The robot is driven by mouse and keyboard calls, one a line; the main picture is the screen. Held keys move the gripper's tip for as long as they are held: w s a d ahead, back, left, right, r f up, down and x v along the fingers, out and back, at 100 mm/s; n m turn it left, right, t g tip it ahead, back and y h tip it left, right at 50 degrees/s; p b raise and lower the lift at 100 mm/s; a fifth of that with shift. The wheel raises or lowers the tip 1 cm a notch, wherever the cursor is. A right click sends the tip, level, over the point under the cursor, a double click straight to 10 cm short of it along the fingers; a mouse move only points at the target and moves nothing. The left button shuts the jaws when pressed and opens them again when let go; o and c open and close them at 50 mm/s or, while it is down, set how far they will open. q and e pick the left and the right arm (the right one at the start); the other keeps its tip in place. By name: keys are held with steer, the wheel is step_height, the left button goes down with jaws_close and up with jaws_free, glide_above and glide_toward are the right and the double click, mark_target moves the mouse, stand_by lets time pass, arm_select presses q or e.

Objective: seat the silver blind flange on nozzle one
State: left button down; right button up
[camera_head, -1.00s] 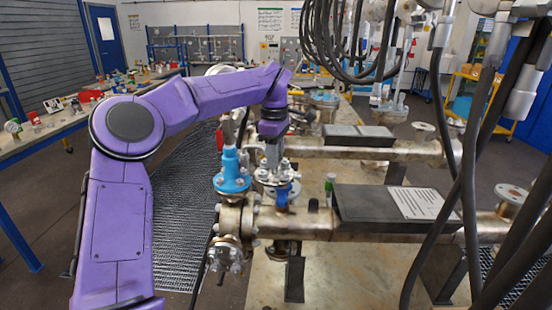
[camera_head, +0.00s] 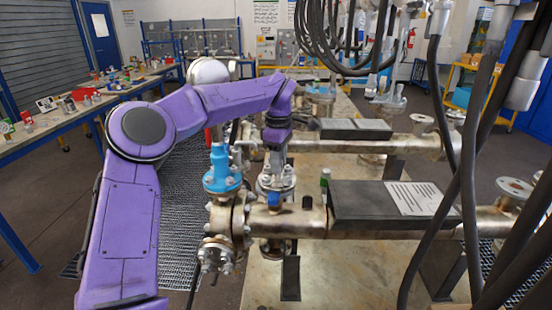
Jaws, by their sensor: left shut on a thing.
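My left gripper (camera_head: 276,158) comes down over the near pipe (camera_head: 300,222) and is shut on a silver flanged piece, which I take to be the silver blind flange (camera_head: 276,177). The piece is at the top of a short upright nozzle (camera_head: 275,192) with bolts around it and a blue part on its front. The gripper and the small picture hide the joint, so I cannot tell whether the faces touch. A blue flanged fitting (camera_head: 222,172) stands upright just to the left. I see no label saying which nozzle is nozzle one. My right gripper is out of view.
A dark sloped box (camera_head: 360,201) with a white label sits on the near pipe to the right. A second pipe (camera_head: 400,150) runs behind. Thick black cables (camera_head: 468,170) hang at the right. A bolted flange (camera_head: 215,256) faces forward at the left pipe end.

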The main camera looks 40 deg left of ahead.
arm_select(q)
steer(key=shift+s+d+r, duration=0.15)
steer(key=shift+s+r, duration=0.2)
steer(key=shift+w+f, duration=0.1)
steer(key=shift+w, duration=0.15)
steer(key=shift+s+a, duration=0.3)
steer(key=shift+s, duration=0.1)
steer(key=shift+f, duration=0.1)
steer(key=shift+w, duration=0.1)
steer(key=c, duration=0.9)
jaws_free()
steer(key=shift+c, duration=0.2)
steer(key=shift+o, duration=0.9)
steer(key=shift+d, duration=0.1)
steer(key=o, duration=0.5)
steer(key=shift+f, duration=0.1)
